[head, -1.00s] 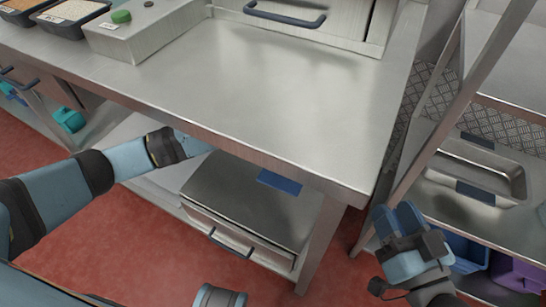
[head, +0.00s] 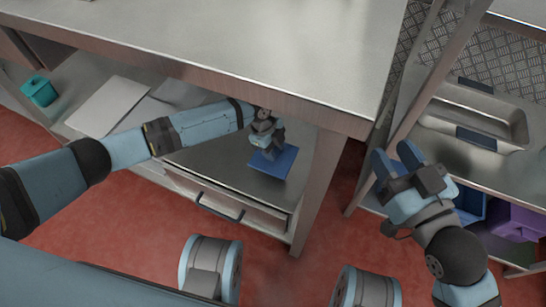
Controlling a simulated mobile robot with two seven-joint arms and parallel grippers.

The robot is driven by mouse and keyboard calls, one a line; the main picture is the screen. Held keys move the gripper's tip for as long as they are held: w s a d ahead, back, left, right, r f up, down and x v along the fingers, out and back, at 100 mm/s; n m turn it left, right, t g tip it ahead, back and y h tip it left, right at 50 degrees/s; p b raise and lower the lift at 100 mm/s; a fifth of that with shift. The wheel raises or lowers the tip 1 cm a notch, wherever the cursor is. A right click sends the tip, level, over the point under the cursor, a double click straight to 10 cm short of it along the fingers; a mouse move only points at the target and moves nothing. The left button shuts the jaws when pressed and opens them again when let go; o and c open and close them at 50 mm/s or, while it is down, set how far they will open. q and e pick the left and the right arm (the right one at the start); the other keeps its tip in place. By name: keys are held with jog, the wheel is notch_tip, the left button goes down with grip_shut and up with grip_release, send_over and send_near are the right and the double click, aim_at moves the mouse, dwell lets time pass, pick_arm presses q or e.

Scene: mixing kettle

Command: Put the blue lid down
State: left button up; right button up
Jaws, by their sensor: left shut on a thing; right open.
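The blue lid (head: 281,166) is a flat blue piece under the worktop, low over the grey top of the drawer unit (head: 215,165). My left gripper (head: 266,152) reaches in beneath the worktop edge and is shut on the lid, covering part of it. I cannot tell whether the lid touches the surface below. My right gripper (head: 396,160) is open and empty, in front of the right-hand rack.
The steel worktop (head: 270,50) overhangs the lid, and a table leg (head: 318,190) stands to its right. White boards (head: 108,105) and a teal container (head: 39,91) lie left. The rack holds a metal tray (head: 480,115), with blue and purple bins (head: 518,220) below.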

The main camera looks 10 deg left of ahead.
pick_arm(q)
notch_tip(320, 180, down, 3)
jog(key=shift+f+b, duration=0.1)
jog(key=shift+b, duration=0.6)
jog(key=shift+f, duration=0.3)
jog(key=shift+r, duration=0.1)
jog(key=o, duration=0.9)
pick_arm(e)
jog(key=shift+w+d+n+t, duration=0.25)
jog(key=shift+w+n+t, duration=0.05)
jog(key=shift+n, duration=0.3)
